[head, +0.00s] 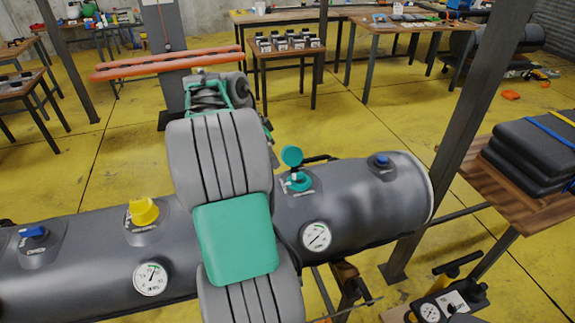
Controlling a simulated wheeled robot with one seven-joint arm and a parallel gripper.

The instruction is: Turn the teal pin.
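The teal valve (299,183) sits on top of the grey inflatable tube (372,200), right of my arm. Its teal round cap (291,156) stands up behind it. The teal pin is too small to make out apart from the valve. My grey and teal arm crosses the tube left of the valve and hides part of the tube. I cannot make out my gripper's fingers; the arm's far end shows only grey and teal parts.
A yellow valve (143,212), blue valves (34,233) (381,160) and gauges (151,278) (316,236) are on the tube. A dark post (455,130) stands at the right, near a wooden table (490,190) with folded dark material. A foot-pump-like device (450,300) is at lower right.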

